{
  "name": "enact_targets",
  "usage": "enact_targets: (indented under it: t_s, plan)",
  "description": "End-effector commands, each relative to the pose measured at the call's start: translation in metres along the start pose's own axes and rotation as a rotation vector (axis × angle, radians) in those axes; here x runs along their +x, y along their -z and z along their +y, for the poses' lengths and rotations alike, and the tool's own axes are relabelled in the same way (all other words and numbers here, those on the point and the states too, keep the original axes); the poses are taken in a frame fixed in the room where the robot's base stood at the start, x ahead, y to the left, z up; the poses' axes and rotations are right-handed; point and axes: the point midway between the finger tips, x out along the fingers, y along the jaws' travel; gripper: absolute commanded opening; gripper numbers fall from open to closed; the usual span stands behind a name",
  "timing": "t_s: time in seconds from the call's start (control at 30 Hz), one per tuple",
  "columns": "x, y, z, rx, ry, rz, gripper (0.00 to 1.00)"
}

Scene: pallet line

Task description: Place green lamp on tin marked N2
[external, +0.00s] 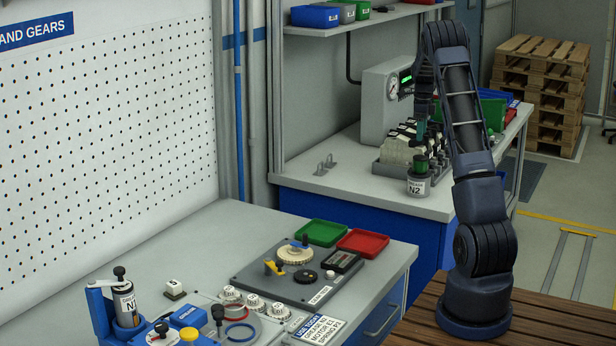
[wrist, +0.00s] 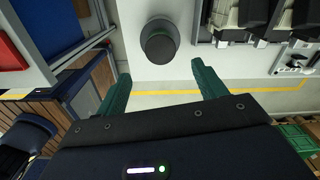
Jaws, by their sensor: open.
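The tin marked N2 (external: 417,187) stands upright near the front edge of the far bench. The green lamp (external: 421,164), with a dark cap, sits upright on top of this tin. My gripper (external: 421,133) is above the lamp and apart from it, with its teal fingers pointing down. In the wrist view my gripper (wrist: 160,78) is open, with nothing between the fingers. A dark round top with a green tint, seemingly the lamp (wrist: 159,42), lies just beyond the fingertips there. The tin is mostly hidden beneath it in that view.
A grey rack (external: 392,168) with several pale pieces stands close behind the tin. A grey gauge box (external: 384,100) is at the back. A green bin (external: 492,113) lies right of my arm. The bench left of the tin is mostly clear, except for small metal pegs (external: 326,164).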

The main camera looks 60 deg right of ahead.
Motion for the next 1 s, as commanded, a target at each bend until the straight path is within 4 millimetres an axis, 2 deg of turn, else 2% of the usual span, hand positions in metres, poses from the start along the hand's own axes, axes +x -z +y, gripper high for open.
enact_targets:
  t_s: [0.23,0.37,0.47,0.7,1.0]
  plan:
    - [-0.008,-0.005,0.006,-0.022,0.003,-0.004,0.70]
    - [-0.029,-0.025,0.033,-0.127,0.014,-0.020,0.70]
    - [-0.053,-0.047,0.069,-0.262,0.028,-0.037,0.70]
    - [-0.107,-0.090,0.170,-0.627,0.070,-0.075,0.70]
    - [-0.156,-0.114,0.302,-1.089,0.136,-0.106,0.70]
